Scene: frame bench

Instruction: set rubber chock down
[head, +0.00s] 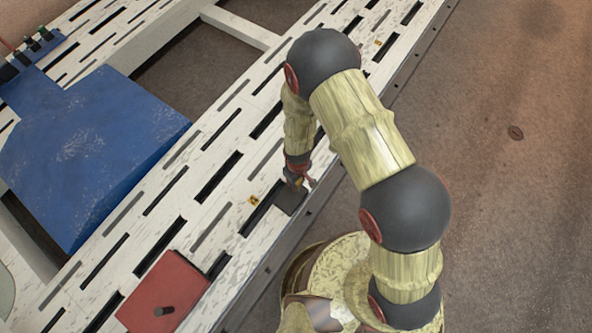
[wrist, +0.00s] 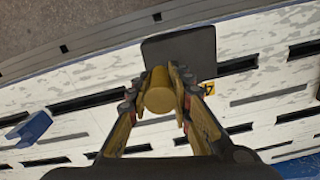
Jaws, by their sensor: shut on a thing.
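The rubber chock (head: 291,196) is a flat dark slab at the near edge of the pale slotted frame bench (head: 213,150). In the wrist view the chock (wrist: 185,46) lies beyond my fingertips, with a round yellowish knob (wrist: 160,98) between the fingers. My gripper (head: 297,180) is directly over the slab and points down. In the wrist view my gripper (wrist: 162,80) is shut on the knob. The slab looks level and close to the bench top; I cannot tell whether it touches. Its underside is hidden.
A yellow numbered tag (head: 253,200) is beside the slab. A red plate with a dark knob (head: 165,290) lies lower left on the bench. A large blue panel (head: 85,150) lies across the left side. Several small dark items (head: 38,40) are at upper left. Bare slotted surface lies between.

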